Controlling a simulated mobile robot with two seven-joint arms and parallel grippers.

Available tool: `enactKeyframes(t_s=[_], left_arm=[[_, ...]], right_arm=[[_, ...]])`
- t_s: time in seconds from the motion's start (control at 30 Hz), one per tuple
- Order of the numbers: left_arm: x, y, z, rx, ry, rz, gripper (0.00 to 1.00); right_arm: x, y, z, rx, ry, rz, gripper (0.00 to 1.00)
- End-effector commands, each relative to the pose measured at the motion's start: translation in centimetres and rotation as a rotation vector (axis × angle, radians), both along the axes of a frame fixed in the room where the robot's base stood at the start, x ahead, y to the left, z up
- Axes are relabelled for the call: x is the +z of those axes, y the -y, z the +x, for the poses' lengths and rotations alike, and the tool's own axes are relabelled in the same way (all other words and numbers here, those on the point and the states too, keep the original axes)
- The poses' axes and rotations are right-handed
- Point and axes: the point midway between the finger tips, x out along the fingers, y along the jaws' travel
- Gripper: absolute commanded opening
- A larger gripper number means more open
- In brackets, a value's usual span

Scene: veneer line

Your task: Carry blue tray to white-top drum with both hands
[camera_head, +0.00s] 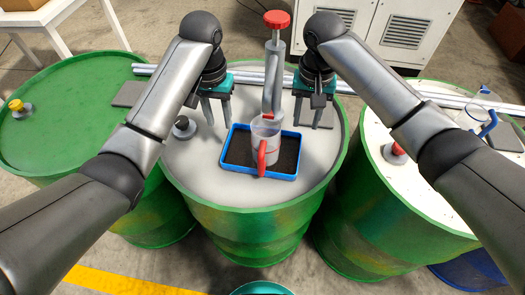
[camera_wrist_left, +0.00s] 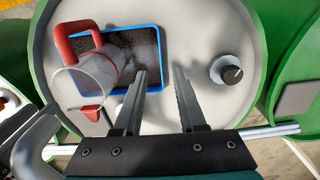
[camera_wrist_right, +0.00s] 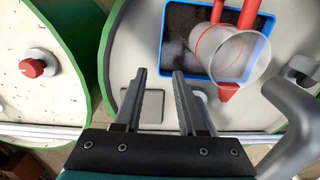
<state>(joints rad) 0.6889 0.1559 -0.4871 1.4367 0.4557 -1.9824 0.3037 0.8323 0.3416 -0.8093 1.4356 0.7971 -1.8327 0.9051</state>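The blue tray (camera_head: 236,168) lies on the grey top of the middle green drum (camera_head: 200,165). It has a dark bottom, and a clear pitcher with a red handle (camera_head: 265,140) stands in it. The white-top drum (camera_head: 377,138) is to the right, partly hidden by my right arm. My left gripper (camera_head: 216,120) is open and empty, above the drum top left of the tray. The tray shows in the left wrist view (camera_wrist_left: 166,50). My right gripper (camera_head: 307,123) is open and empty, right of the tray, which also shows in the right wrist view (camera_wrist_right: 162,50).
A grey column with a red knob (camera_head: 274,62) stands behind the tray. A black knob (camera_head: 184,127) and a flat grey plate (camera_head: 326,118) sit on the middle drum. Metal pipes (camera_head: 435,93) run behind. A blue-handled pitcher (camera_head: 478,118) and red knob (camera_head: 395,152) occupy the white top.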

Motion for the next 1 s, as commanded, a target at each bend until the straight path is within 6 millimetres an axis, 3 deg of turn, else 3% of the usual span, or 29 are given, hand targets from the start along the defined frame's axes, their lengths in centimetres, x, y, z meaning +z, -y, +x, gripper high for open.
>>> enactKeyframes(t_s=[0.2, 0.5, 1.0], left_arm=[[-4.6, -0.1, -0.1, 0.001, -0.005, 0.002, 0.4], [-9.1, 0.0, 0.0, 0.0, -0.002, 0.0, 0.4], [-10.1, 0.0, 0.0, -0.001, 0.001, 0.0, 0.38]], right_arm=[[-4.5, 0.0, -0.1, -0.002, -0.003, -0.001, 0.4], [-9.0, 0.0, 0.0, -0.002, -0.001, -0.002, 0.4], [-10.1, 0.0, 0.0, 0.0, 0.001, 0.0, 0.38]])
